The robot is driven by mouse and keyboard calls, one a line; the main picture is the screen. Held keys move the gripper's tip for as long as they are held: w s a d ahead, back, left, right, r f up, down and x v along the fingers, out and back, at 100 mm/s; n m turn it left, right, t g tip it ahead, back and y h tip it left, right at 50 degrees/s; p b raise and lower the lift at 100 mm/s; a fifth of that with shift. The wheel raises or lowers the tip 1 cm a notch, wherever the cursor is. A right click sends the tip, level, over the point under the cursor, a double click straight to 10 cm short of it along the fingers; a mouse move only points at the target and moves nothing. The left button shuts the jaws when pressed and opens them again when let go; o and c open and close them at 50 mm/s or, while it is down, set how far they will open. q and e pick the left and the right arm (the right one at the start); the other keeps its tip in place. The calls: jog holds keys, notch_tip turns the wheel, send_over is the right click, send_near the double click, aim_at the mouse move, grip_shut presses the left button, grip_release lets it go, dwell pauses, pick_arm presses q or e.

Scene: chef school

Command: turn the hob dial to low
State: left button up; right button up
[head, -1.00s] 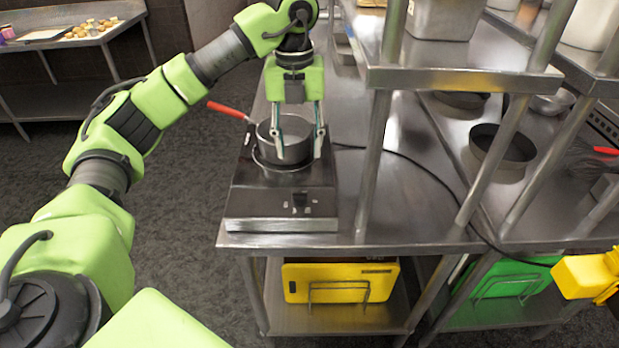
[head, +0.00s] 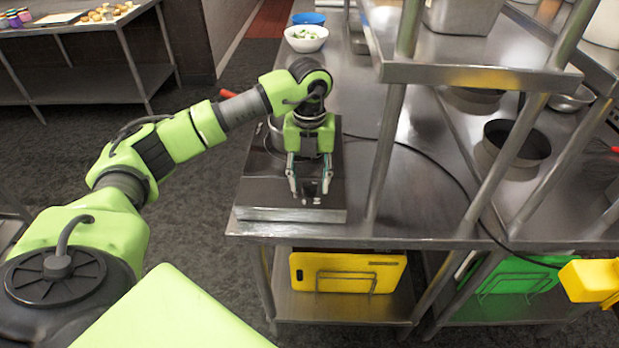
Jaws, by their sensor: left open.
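The hob (head: 262,190) is a dark portable unit with a steel front edge, at the near left end of the steel counter. My left gripper (head: 311,194) points down over the front part of the hob, its fingers apart and empty. The hob dial is largely hidden at the fingertips, so I cannot tell its setting or whether the fingers touch it. A steel pot (head: 273,135) with a red handle (head: 228,94) stands on the hob behind the gripper, mostly covered by my arm. My right gripper does not show.
Steel shelf posts (head: 386,150) rise just right of the hob. A black cable (head: 425,167) runs across the counter (head: 400,205). A white bowl (head: 306,39) and a blue bowl (head: 308,18) stand farther back. A yellow board (head: 345,272) is on the shelf below.

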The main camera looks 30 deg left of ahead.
pick_arm(q)
jog(key=shift+w+f, duration=0.15)
jog(key=shift+f, duration=0.05)
jog(key=c, duration=1.1)
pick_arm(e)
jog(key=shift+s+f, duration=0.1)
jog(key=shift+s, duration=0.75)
